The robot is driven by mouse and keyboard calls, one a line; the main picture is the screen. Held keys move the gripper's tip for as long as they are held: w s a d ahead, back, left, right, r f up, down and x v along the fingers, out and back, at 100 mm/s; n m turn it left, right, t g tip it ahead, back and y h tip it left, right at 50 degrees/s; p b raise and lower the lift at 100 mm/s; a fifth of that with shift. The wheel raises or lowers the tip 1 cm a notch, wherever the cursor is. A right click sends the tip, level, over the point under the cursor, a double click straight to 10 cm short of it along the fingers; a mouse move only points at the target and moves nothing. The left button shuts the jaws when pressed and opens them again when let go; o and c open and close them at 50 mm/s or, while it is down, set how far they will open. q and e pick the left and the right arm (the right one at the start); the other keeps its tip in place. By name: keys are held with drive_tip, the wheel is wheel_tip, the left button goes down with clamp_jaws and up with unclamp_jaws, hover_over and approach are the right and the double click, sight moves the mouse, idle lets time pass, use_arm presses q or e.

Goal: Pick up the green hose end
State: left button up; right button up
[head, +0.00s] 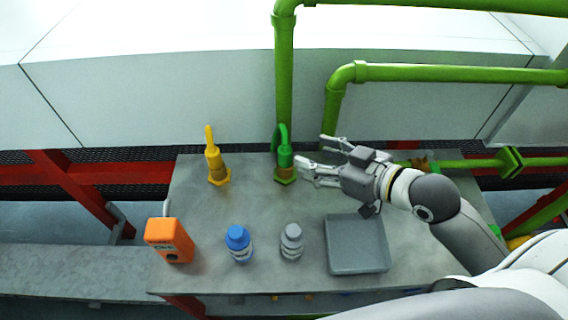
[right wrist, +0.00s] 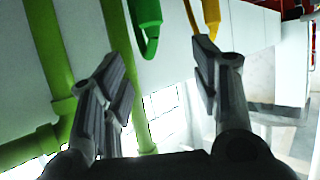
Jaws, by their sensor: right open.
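The green hose end (head: 285,160) stands upright at the back of the grey table, its hose bending over at the top. In the right wrist view a green hose part (right wrist: 147,25) hangs at the top, between and beyond the fingertips. My right gripper (head: 311,154) is open just right of the green hose end, its fingers pointing left toward it. The right wrist view shows both fingers (right wrist: 160,78) apart with nothing held between them. I cannot tell whether a finger touches the hose. My left gripper is not in view.
A yellow hose end (head: 215,165) stands left of the green one. An orange device (head: 169,240), a blue-capped bottle (head: 238,243), a grey bottle (head: 291,241) and a grey tray (head: 357,244) occupy the table's front. Green pipes (head: 284,75) rise behind. The table's middle is clear.

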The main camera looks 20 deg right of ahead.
sight(291, 153)
drive_tip(key=w+f, duration=0.1)
drive_tip(key=w+a+f+b, duration=0.1)
drive_tip(key=w+f, duration=0.1)
drive_tip(key=w+a+f, duration=0.1)
drive_tip(key=w+f, duration=0.1)
drive_tip(key=shift+a+f+b, duration=0.15)
drive_tip(key=shift+a+b, duration=0.1)
drive_tip(key=shift+b, duration=0.1)
drive_tip(key=shift+d+p+x, duration=0.15)
drive_tip(key=shift+p+x, duration=0.15)
drive_tip(key=shift+x, duration=1)
drive_tip(key=shift+d+p+x, duration=0.15)
drive_tip(key=shift+p+x, duration=0.1)
drive_tip(key=shift+x, duration=1.05)
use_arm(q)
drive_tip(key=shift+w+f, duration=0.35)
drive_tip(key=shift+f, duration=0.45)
use_arm(e)
drive_tip(key=shift+w, duration=0.2)
drive_tip(key=c, duration=1.1)
clamp_jaws()
